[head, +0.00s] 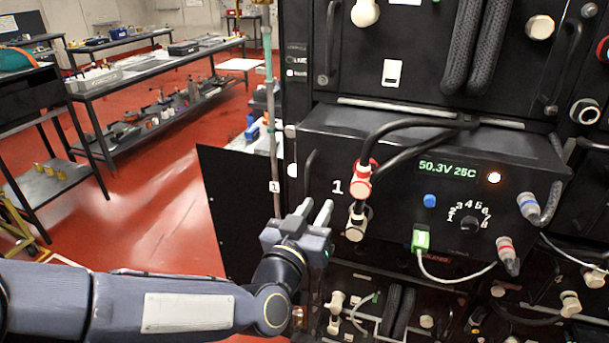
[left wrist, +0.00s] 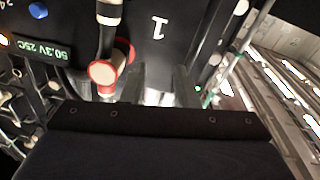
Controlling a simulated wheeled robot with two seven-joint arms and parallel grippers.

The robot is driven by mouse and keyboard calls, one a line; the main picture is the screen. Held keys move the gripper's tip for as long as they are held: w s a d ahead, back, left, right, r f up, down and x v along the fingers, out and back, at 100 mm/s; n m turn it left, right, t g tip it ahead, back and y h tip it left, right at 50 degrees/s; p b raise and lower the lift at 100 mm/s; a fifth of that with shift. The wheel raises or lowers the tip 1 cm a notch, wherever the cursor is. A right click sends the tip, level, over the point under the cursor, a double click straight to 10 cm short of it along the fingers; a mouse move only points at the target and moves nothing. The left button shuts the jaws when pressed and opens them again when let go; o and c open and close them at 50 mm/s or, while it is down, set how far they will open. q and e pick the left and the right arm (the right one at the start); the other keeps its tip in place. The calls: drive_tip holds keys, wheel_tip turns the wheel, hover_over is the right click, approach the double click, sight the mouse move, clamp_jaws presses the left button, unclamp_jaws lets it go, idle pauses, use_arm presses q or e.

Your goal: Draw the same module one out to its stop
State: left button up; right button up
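Module one (head: 395,195) is a black box marked 1, with a lit display (head: 447,170) reading 50.3V 25C. It stands forward of the rack face, with part of its top showing. A dark vertical handle (head: 309,172) is at the left of its front. My left gripper (head: 314,211) is just below and in front of that handle, with its two light fingers apart and nothing visible between them. In the left wrist view the 1 (left wrist: 159,27) and a red-and-white connector (left wrist: 103,72) lie ahead of the gripper. My right gripper is not in view.
A green plug (head: 420,240) trails a white cable. A vertical pole (head: 270,120) and a black panel (head: 225,210) stand left of the rack. Workbenches (head: 150,65) are farther back.

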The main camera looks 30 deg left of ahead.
sight(308, 194)
use_arm(q)
drive_tip(key=w+a+g+y+p, duration=0.1)
drive_tip(key=w+a+y+p, duration=0.1)
drive_tip(key=w+a+f+n+g+y+p, duration=0.1)
drive_tip(key=w+a+y+p, duration=0.1)
drive_tip(key=w, duration=0.1)
drive_tip(key=shift+a+f+y, duration=0.15)
drive_tip(key=shift+a+y, duration=0.15)
drive_tip(key=shift+a, duration=0.05)
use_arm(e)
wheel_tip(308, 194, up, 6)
use_arm(q)
drive_tip(key=shift+c, duration=0.5)
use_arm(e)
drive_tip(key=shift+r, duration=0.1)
use_arm(q)
clamp_jaws()
idle(0.7)
